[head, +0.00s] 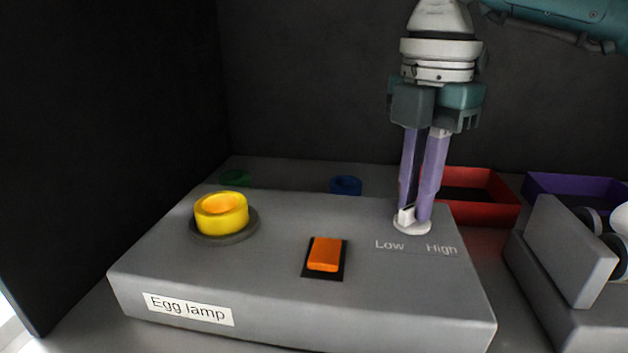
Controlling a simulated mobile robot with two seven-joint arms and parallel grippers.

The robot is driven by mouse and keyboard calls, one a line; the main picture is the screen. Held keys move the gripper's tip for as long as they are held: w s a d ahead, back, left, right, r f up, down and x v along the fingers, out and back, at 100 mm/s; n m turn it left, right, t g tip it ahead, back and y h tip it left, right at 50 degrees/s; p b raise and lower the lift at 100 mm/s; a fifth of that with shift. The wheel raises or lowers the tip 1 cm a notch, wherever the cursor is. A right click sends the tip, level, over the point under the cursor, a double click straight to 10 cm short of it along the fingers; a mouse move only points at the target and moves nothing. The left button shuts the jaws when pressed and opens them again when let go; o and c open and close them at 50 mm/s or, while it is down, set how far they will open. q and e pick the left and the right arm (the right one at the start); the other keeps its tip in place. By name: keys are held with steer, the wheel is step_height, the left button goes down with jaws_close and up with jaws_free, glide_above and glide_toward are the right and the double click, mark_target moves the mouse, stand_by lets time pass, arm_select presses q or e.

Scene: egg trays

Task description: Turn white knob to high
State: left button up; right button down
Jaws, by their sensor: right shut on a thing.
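The white knob (406,217) sits on a round white base near the right end of the grey egg lamp box (270,240). The labels "Low" (389,245) and "High" (441,249) are printed in front of it, Low to the left and High to the right. My right gripper (414,212) points straight down with its purple fingers closed on the knob and hides part of it. The visible end of the knob shows on the left side, nearer Low; its exact setting is hard to tell. My left gripper is not in view.
On the box are a yellow ring holder (222,213) and an orange switch (325,254). A grey rack (562,254) holding white items stands at right.

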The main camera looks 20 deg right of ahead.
steer(key=shift+r+n, duration=0.1)
steer(key=shift+n, duration=0.2)
steer(key=n, duration=0.3)
steer(key=shift+n+p, duration=0.3)
steer(key=shift+p, duration=0.1)
steer(key=n, duration=0.4)
steer(key=shift+n, duration=0.3)
steer(key=n, duration=0.4)
steer(key=shift+n, duration=2.4)
steer(key=c, duration=0.9)
jaws_free()
